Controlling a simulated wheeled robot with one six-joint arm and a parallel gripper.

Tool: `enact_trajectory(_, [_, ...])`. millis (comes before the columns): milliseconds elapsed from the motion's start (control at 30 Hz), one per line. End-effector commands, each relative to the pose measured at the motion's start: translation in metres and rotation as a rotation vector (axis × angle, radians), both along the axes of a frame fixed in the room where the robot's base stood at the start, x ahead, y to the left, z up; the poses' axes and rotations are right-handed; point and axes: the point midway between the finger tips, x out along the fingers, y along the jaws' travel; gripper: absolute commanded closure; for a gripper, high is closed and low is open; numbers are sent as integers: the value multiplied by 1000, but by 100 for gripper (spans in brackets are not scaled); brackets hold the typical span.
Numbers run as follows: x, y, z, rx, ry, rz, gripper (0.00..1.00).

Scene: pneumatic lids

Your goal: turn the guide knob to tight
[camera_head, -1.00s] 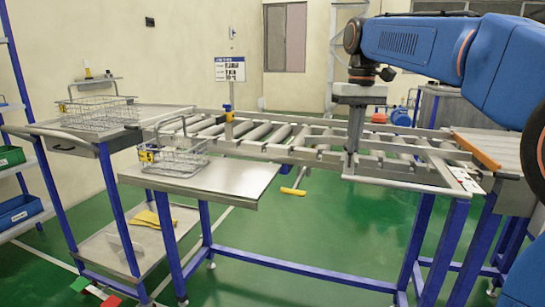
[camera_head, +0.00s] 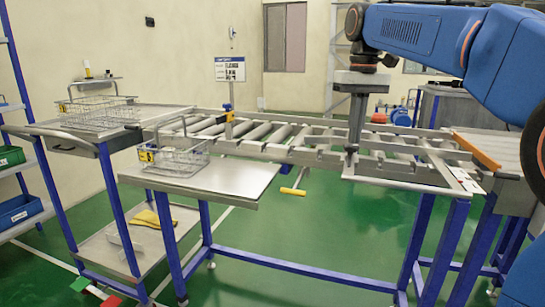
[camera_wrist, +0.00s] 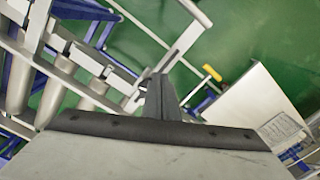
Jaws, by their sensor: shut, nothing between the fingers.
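My gripper (camera_head: 354,138) points straight down over the near rail of the roller conveyor (camera_head: 300,131), right of the middle. In the wrist view my gripper (camera_wrist: 158,84) shows its fingers together, with nothing between them. A small dark piece (camera_head: 351,149) shows right at the fingertips, on the guide bracket (camera_head: 351,163). It may be the guide knob, but I cannot tell it clearly from the fingertips or see whether they touch. No knob setting can be read. In the wrist view the fingers and the dark palm hide what lies below them.
A steel side table (camera_head: 215,185) with a wire basket (camera_head: 172,158) stands at the left front. An orange bar (camera_head: 476,150) lies at the conveyor's right end. A yellow-handled tool (camera_head: 293,191) shows below the conveyor. Green floor is open in front.

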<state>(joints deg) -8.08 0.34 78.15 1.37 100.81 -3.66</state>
Motion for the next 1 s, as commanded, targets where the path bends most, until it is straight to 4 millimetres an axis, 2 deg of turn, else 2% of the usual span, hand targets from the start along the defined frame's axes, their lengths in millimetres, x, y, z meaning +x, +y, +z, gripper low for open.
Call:
enact_trajectory(300, [0,-1,28,0,-1,0,100])
enact_trajectory(700, [0,-2,32,0,1,0,100])
enact_trajectory(1000, [11,-29,39,0,0,-3,100])
